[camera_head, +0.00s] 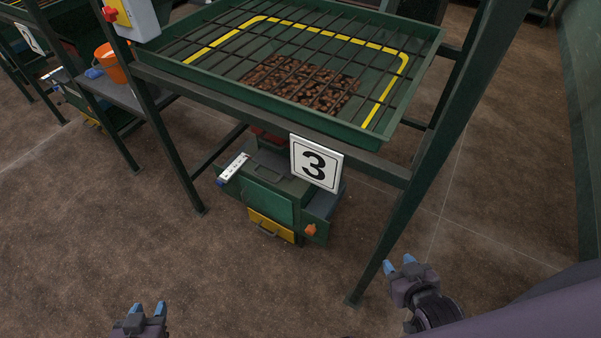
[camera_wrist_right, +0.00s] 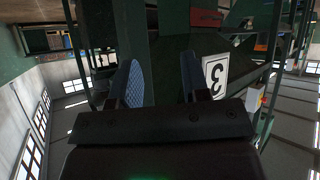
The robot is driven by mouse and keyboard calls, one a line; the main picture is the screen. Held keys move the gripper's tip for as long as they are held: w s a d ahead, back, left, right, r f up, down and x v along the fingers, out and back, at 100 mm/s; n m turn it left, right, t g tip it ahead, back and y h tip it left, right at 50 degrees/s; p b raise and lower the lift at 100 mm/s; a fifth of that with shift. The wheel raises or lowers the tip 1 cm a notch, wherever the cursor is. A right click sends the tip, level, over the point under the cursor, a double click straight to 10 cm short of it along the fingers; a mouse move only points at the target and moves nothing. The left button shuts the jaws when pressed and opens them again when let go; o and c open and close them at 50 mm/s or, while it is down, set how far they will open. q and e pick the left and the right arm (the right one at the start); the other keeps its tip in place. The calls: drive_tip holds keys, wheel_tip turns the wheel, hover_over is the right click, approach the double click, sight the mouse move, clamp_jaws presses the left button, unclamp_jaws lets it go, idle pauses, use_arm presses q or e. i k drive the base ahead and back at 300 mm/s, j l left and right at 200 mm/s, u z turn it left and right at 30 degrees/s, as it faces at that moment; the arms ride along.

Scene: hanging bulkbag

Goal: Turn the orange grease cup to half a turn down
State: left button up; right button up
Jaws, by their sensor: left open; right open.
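The orange grease cup (camera_head: 310,230) is a small orange piece on the lower right of the green machine (camera_head: 268,200) under the stand. I cannot make out its turn position at this size. My left gripper (camera_head: 148,308) is open and empty at the bottom edge of the head view, left of the machine and well apart from it. My right gripper (camera_head: 398,265) is open and empty, to the right of the cup and near the stand's front right leg. In the right wrist view its blue-padded fingers (camera_wrist_right: 160,82) stand apart with nothing between them.
A green tray with a bar grid (camera_head: 425,45) sits on the stand above the machine. The sign "3" (camera_head: 317,163) hangs on its front rail. Stand legs (camera_head: 405,225) flank the machine. An orange bucket (camera_head: 110,62) is at the left. The floor in front is clear.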

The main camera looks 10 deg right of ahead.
sight(311, 230)
drive_tip(key=k+l+u, duration=0.1)
drive_tip(key=l, duration=1)
drive_tip(key=j+z, duration=0.2)
drive_tip(key=j, duration=0.75)
drive_tip(key=j+z, duration=0.3)
drive_tip(key=j, duration=0.55)
drive_tip(key=i+j+z, duration=0.2)
drive_tip(key=j, duration=0.45)
drive_tip(key=i+j+z, duration=0.15)
drive_tip(key=j, duration=0.55)
drive_tip(key=j+z, duration=0.2)
drive_tip(key=j, duration=0.5)
